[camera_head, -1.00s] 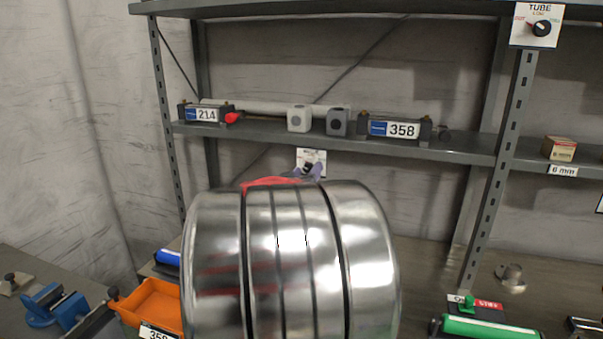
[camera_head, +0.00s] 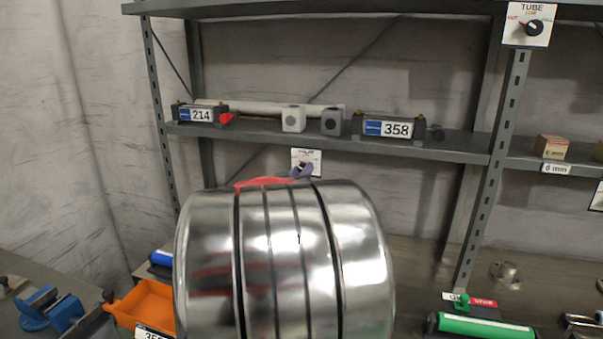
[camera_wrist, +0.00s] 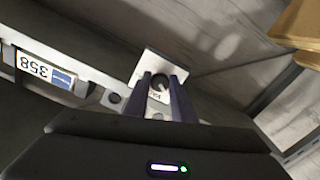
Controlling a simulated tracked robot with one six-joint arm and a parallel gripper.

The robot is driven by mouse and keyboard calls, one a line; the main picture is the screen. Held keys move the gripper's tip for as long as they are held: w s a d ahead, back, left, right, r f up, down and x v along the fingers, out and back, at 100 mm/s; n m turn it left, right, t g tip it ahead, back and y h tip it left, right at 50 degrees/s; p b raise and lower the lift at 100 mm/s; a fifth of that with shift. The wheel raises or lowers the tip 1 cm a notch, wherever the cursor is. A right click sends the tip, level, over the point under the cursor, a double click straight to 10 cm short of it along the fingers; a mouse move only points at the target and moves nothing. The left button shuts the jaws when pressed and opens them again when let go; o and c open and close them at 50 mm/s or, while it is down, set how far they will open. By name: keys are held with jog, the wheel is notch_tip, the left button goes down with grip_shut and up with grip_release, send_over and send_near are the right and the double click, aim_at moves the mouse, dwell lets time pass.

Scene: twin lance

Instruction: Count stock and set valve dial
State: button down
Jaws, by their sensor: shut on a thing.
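The white valve dial plate (camera_head: 315,157) hangs below the edge of the middle shelf, with a dark knob on it. In the wrist view the plate (camera_wrist: 153,60) is tilted, and its dark round knob (camera_wrist: 160,81) sits between my two purple fingers. My gripper (camera_head: 302,171) is at the plate, shut on the knob; the head view shows little of it behind my silver arm. The knob's pointer and the small print cannot be read. On the shelf, stock units labelled 214 (camera_head: 201,115) and 358 (camera_head: 389,129) stand with a light grey block (camera_head: 293,119) and a dark grey block (camera_head: 332,121) between them.
A second dial plate, marked TUBE (camera_head: 528,25), is on the right post. A small box (camera_head: 552,147) stands on the right shelf. Below are an orange bin (camera_head: 146,302), a blue vise (camera_head: 45,308) and a green cylinder (camera_head: 482,326). My arm hides the middle of the bench.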

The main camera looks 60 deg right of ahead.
jog(key=shift+m, duration=0.3)
jog(key=c, duration=2.5)
grip_release()
jog(key=m, duration=0.5)
jog(key=shift+w+a+f, duration=0.1)
jog(key=shift+c, duration=0.2)
jog(key=m, duration=0.6)
grip_shut()
jog(key=m, duration=1.2)
jog(key=shift+f, duration=0.1)
jog(key=o, duration=0.8)
grip_release()
jog(key=shift+o, duration=1.3)
jog(key=shift+r, duration=0.2)
